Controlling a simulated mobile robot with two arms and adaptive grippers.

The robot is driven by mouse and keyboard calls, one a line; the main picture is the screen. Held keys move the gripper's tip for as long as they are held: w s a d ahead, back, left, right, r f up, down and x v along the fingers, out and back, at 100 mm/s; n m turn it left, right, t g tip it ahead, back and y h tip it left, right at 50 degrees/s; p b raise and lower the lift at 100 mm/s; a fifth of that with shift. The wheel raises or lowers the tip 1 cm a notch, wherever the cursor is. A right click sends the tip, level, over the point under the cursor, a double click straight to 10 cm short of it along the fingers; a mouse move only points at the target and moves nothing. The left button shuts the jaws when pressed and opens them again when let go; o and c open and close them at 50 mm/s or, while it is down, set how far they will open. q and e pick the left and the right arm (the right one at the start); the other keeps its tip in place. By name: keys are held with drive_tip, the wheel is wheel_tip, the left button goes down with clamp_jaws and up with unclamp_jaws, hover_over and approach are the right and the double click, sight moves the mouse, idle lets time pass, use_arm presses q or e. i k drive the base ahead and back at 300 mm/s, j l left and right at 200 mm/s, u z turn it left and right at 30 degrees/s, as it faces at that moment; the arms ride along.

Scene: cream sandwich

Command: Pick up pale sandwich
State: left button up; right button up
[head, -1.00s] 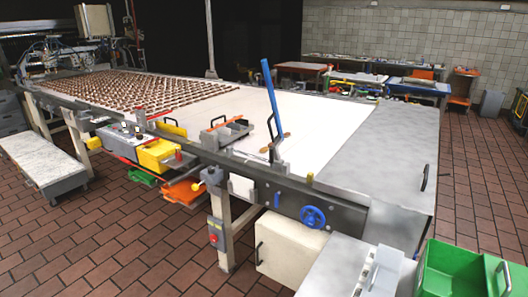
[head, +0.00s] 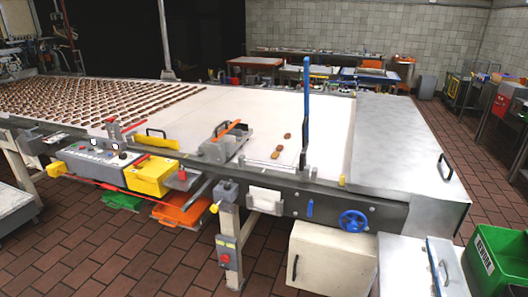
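Three small tan-brown pieces lie near the front edge of the white belt (head: 255,110), beside the blue upright lever. One piece (head: 287,135) lies a little farther back. A second piece (head: 279,148) and a third piece (head: 275,154) lie close together nearer the front edge. They are too small to tell which is the pale sandwich. Many brown pieces (head: 90,100) lie in rows on the belt's left part. Neither of my grippers shows in the head view.
A blue handwheel (head: 354,221), a white cabinet (head: 325,262) and a green crate (head: 496,262) are in front. Brick floor (head: 130,265) is open at the front left.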

sight(275, 155)
drive_tip(key=i+j+z, duration=0.45)
drive_tip(key=i+j, duration=0.55)
drive_tip(key=j, duration=0.1)
